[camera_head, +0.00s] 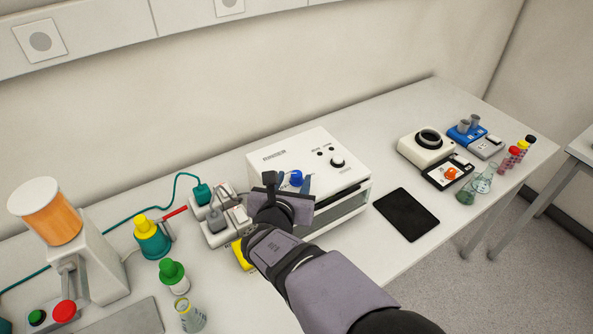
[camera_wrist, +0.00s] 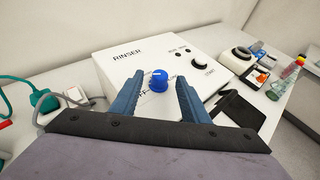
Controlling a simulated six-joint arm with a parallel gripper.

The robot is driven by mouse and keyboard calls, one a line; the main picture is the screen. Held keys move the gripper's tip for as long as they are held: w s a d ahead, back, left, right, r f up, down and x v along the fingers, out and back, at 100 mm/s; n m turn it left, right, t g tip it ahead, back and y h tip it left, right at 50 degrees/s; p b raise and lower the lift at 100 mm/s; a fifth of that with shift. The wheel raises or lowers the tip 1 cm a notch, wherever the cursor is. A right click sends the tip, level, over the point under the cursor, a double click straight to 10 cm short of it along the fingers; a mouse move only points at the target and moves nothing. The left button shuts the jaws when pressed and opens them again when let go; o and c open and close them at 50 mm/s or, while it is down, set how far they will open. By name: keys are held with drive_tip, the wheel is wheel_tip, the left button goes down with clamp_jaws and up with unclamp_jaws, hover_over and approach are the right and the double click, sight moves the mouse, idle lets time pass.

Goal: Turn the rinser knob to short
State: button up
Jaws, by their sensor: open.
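The rinser (camera_head: 300,150) is a white box with a dark glass front, standing on the bench in the middle of the head view. Its top panel (camera_wrist: 115,69) reads "RINSER" in the wrist view. A blue knob (camera_wrist: 160,80) with a pale pointer mark sits on that panel; the knob also shows in the head view (camera_head: 296,177). My gripper (camera_wrist: 158,92) is open, with one blue finger on each side of the knob and gaps between. Lettering near the knob is partly hidden by the fingers, so the setting is unreadable.
A power strip (camera_head: 213,236) with plugs and cables is left of the rinser. A black tablet (camera_head: 406,214) lies to its right. A white device (camera_head: 426,147), flasks and capped tubes stand farther right.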

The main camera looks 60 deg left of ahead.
sight(296, 174)
drive_tip(key=shift+p+x, duration=1)
drive_tip(key=shift+x, duration=1.4)
clamp_jaws()
